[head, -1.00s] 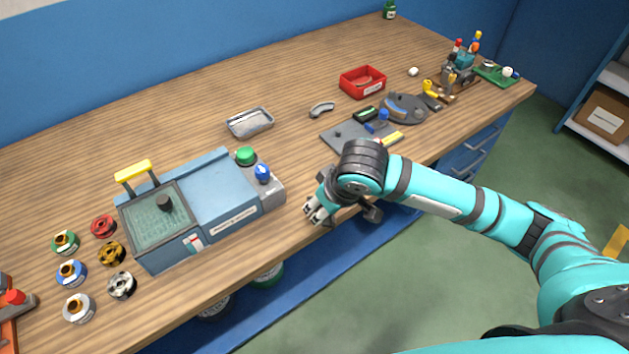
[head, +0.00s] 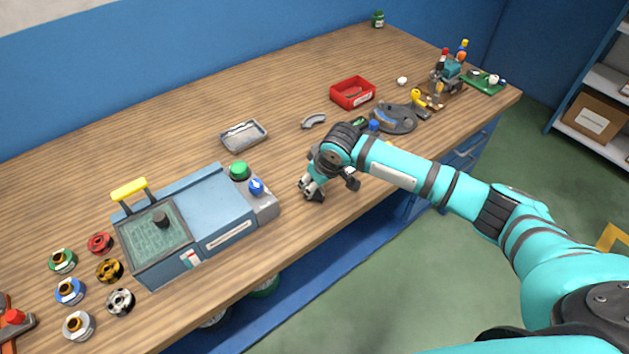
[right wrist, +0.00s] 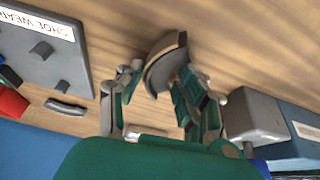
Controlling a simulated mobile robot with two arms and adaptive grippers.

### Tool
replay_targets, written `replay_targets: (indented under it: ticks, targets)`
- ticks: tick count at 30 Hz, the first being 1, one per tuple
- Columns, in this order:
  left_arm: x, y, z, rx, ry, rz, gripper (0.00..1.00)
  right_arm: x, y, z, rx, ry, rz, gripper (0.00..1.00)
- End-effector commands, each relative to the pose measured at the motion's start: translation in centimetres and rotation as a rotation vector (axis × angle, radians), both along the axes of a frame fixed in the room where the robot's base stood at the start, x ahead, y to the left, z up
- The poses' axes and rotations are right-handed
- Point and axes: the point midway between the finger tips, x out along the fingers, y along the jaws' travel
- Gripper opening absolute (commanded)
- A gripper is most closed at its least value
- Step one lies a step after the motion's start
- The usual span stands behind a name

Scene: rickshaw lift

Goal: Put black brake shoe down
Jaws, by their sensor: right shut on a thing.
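My right gripper (head: 312,193) is over the bench near its front edge, right of the blue-grey machine. In the right wrist view, the right gripper (right wrist: 158,82) is shut on a dark curved brake shoe (right wrist: 163,62), which sticks out past the fingertips close to the wood. I cannot tell whether the shoe touches the bench. In the head view the held shoe is hard to make out. Another curved grey shoe (head: 314,121) lies on the bench farther back; it also shows in the right wrist view (right wrist: 67,106). My left gripper is not in view.
The blue-grey machine (head: 212,203) stands left of the gripper. A metal tray (head: 243,135) and a red bin (head: 352,92) are behind it. A grey plate labelled "SHOE WEAR" (right wrist: 45,55) is close by. Several spools lie at left. Bare wood surrounds the gripper.

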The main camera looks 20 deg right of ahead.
Motion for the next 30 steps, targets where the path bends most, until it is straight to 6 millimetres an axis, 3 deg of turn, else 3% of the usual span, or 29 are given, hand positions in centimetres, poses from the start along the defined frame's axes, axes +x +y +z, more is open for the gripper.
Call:
replay_targets:
  ticks: [9, 10, 15, 25, 30]
  targets:
    - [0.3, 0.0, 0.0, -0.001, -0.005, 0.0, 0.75, 0.0, 0.0, -0.2, 0.001, -0.002, 0.0, 0.0]
    - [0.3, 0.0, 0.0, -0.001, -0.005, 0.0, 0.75, 0.0, 0.0, -0.2, 0.001, -0.002, 0.0, 0.39]
    - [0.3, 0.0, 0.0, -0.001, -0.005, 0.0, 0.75, 0.0, 0.0, -0.2, 0.001, -0.002, 0.0, 0.59]
    - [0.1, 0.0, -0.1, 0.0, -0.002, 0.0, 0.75, 0.0, 0.0, 0.2, 0.001, -0.002, 0.0, 0.59]
    - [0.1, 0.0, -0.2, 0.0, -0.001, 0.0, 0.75, -0.8, -0.4, 2.5, 0.001, -0.005, 0.001, 0.59]
